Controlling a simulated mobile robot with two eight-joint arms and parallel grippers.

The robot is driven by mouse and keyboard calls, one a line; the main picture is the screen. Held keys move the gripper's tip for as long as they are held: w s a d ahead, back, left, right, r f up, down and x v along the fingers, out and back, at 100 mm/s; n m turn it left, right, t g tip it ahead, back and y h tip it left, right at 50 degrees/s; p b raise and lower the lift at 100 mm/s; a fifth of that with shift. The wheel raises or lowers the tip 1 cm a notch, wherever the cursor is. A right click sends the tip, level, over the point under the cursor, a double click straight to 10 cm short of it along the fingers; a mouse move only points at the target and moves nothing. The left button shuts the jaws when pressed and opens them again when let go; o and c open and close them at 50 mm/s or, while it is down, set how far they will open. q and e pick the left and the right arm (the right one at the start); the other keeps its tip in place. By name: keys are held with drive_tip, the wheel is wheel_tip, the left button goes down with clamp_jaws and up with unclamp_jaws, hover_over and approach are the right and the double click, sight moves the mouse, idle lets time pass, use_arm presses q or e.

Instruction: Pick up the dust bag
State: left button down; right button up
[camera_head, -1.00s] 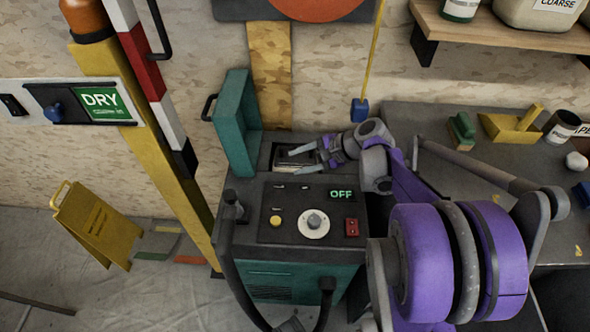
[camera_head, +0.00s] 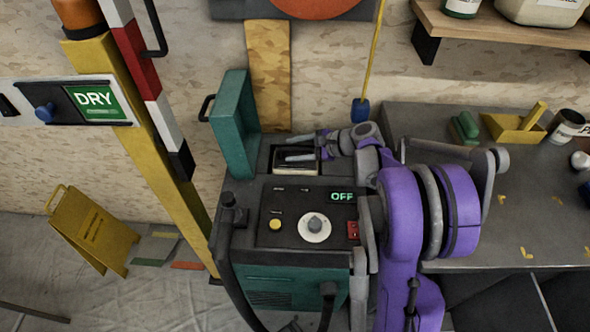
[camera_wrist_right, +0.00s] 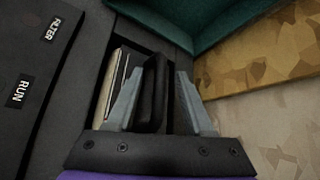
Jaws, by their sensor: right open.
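The dust bag appears to be the pale beige block in the open slot on top of the teal and black machine (camera_head: 300,268); its pale edge (camera_head: 295,168) shows in the head view, and it also shows in the right wrist view (camera_wrist_right: 113,80). My right gripper (camera_head: 288,149) is over this slot, fingers pointing left. In the wrist view its open fingers (camera_wrist_right: 156,92) stand either side of an upright black piece (camera_wrist_right: 154,90) beside the pale block. I cannot tell whether that piece belongs to the bag or whether either finger touches it. My left gripper is out of view.
The raised teal lid (camera_head: 236,125) stands behind the slot at left. The control panel (camera_head: 285,218) reads OFF. A yellow post (camera_head: 150,150) rises at left. A grey bench (camera_head: 530,205) with tools is at right, under a wooden shelf (camera_head: 500,32).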

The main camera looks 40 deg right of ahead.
clamp_jaws()
idle(1.4)
